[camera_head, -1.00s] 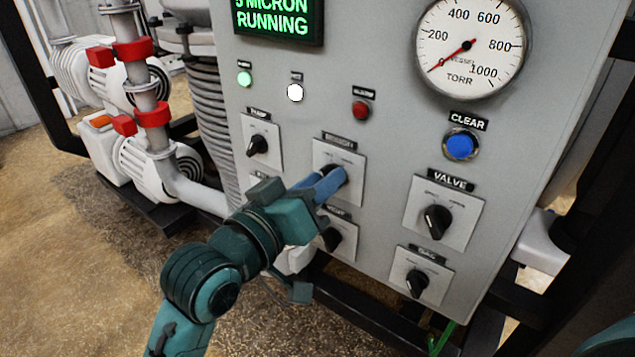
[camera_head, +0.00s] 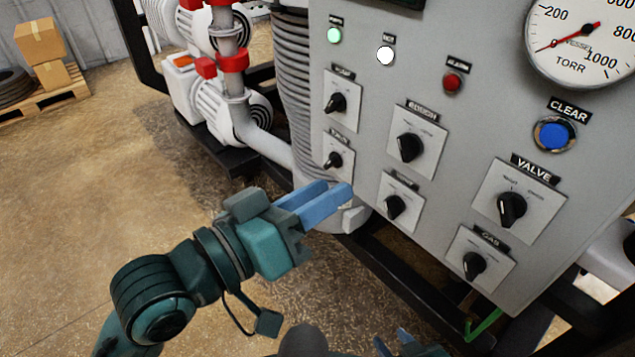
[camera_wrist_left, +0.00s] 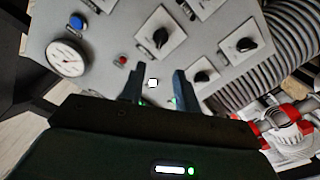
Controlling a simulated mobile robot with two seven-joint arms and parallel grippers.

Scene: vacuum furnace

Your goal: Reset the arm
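My left gripper (camera_head: 325,203) is in front of the lower left part of the grey control panel, clear of the knobs. Its two blue fingers are apart with nothing between them, and the left wrist view shows the same gap (camera_wrist_left: 158,88). The upper middle knob (camera_head: 410,147) on the panel, with a partly readable label, is free of the gripper. Only the blue fingertips of my right gripper (camera_head: 393,342) show at the bottom edge; they look apart and empty, and the rest is hidden.
The panel (camera_head: 455,130) carries several black knobs, a red button (camera_head: 453,82), a blue CLEAR button (camera_head: 554,134) and a pressure gauge (camera_head: 585,40). Black frame bars (camera_head: 400,275) run below it. White pumps (camera_head: 215,105) stand behind, left. Open floor (camera_head: 90,200) lies left.

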